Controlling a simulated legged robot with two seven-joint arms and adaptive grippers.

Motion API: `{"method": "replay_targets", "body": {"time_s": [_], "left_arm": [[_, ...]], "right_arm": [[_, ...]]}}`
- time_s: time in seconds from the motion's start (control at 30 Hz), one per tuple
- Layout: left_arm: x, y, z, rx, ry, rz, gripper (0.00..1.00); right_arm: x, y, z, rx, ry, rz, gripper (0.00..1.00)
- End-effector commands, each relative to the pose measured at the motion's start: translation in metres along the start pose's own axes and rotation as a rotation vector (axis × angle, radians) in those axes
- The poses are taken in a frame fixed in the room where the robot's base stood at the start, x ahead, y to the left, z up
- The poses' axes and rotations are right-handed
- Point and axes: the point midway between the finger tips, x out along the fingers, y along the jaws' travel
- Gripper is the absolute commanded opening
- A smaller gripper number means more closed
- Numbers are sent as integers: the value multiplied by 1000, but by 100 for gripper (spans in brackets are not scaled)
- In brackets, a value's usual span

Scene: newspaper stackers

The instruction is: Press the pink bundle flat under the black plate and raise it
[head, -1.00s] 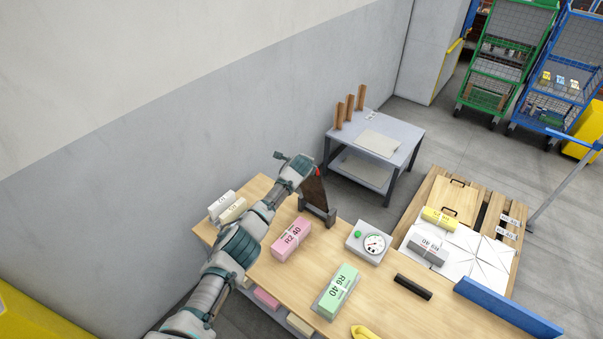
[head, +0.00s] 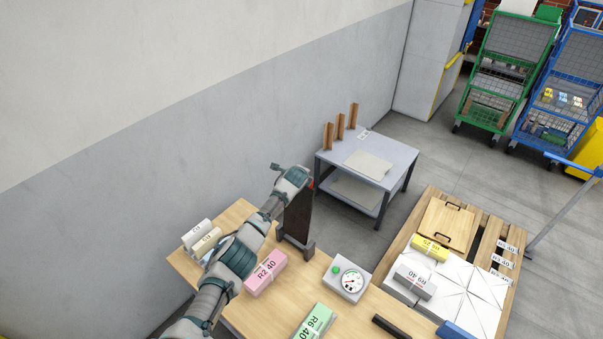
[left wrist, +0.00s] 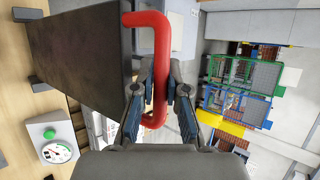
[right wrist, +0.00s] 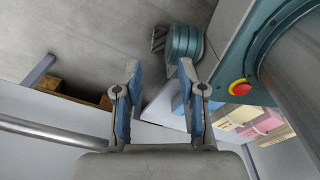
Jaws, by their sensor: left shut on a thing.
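The pink bundle (head: 266,273), marked R2 40, lies on the wooden table. The black plate (head: 298,214) stands raised, near upright, on its mount behind the bundle, and is not over it. In the left wrist view the plate (left wrist: 85,50) fills the upper left, with a red handle (left wrist: 160,30) at its edge. My left gripper (left wrist: 160,98) is shut on the red handle; in the head view my left gripper (head: 308,181) is at the plate's top, partly hidden. My right gripper (right wrist: 160,78) is open and empty in the right wrist view, outside the head view.
A gauge box (head: 346,280) with a green button stands right of the plate. A green bundle (head: 314,322) lies in front, and cream bundles (head: 206,241) lie at left. A grey side table (head: 383,158) and a pallet (head: 415,285) stand beyond.

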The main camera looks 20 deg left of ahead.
Motion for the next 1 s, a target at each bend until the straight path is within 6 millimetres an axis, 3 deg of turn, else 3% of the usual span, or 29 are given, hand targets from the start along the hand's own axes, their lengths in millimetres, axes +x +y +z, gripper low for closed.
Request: {"method": "replay_targets", "body": {"time_s": [0.03,0.23,0.4,0.43,0.5,0.53,0.73,1.0], "left_arm": [[1,4,8,3,-13,7,0],[1,4,9,2,-13,6,0],[1,4,10,-1,-10,4,0],[1,4,10,-1,-10,4,18],[1,4,10,-1,-10,4,35],[1,4,9,-1,-10,4,39],[1,2,5,2,-9,5,39],[-6,1,4,1,-8,3,39]], "right_arm": [[0,4,1,-1,-2,5,40],[-1,25,6,-3,-8,29,40],[-1,30,8,-2,-11,35,40],[-1,29,8,-2,-11,34,40],[-1,26,9,-1,-12,31,40],[-1,24,9,0,-11,29,40],[-1,8,5,2,-7,10,40],[-1,16,6,-1,-5,17,40]]}}
